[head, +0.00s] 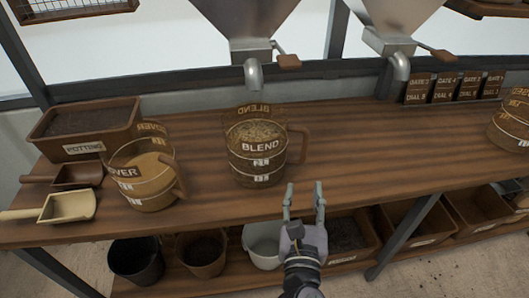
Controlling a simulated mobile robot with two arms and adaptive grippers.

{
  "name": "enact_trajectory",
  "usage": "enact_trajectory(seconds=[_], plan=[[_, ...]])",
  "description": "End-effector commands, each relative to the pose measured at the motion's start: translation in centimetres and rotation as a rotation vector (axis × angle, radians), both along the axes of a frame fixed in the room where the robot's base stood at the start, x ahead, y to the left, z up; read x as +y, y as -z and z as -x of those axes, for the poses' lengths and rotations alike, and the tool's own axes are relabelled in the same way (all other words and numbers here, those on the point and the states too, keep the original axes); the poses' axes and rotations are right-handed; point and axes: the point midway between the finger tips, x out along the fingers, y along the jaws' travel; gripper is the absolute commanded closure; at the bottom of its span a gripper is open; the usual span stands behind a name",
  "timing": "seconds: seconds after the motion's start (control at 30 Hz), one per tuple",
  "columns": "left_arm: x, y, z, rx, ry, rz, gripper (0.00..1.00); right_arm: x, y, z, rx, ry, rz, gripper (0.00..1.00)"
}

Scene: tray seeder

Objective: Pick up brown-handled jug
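A clear jug labelled BLEND (254,171) stands upright on the wooden bench, filled with a tan grainy mix. Its brown handle (299,143) points right. A second jug labelled COVER (150,190) stands to its left, holding tan material, with a brown handle turned to the front right. A third jug (512,128) is cut off at the right edge; its handle is not visible. My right gripper (304,186) is open and empty, fingers pointing away from me, in front and slightly right of the BLEND jug, apart from it. My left gripper is not in view.
A POTTING box (86,149) and two scoops, dark (77,176) and pale (68,207), lie at the left. Metal hopper spouts (254,75) hang behind the jugs. Labelled cards (446,86) stand at the back right. The bench right of the BLEND jug is clear.

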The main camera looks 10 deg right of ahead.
Motion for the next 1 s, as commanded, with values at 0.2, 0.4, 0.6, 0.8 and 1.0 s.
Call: enact_trajectory(seconds=[0.2,0.4,0.6,0.8,1.0], plan=[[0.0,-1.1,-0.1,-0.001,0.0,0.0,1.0,-1.1,-0.4,-4.7,-0.004,0.001,-0.002,0.63],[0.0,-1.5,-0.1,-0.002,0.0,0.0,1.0,-2.1,-0.3,-8.7,-0.002,0.0,-0.004,0.63],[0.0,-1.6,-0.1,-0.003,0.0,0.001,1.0,-2.6,-0.1,-10.6,0.0,-0.001,-0.004,0.63],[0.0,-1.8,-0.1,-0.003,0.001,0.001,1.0,-3.2,-0.4,-12.4,-0.001,0.0,-0.004,0.63],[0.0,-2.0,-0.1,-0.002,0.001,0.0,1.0,-4.0,-0.4,-15.1,0.0,0.0,-0.004,0.63]])
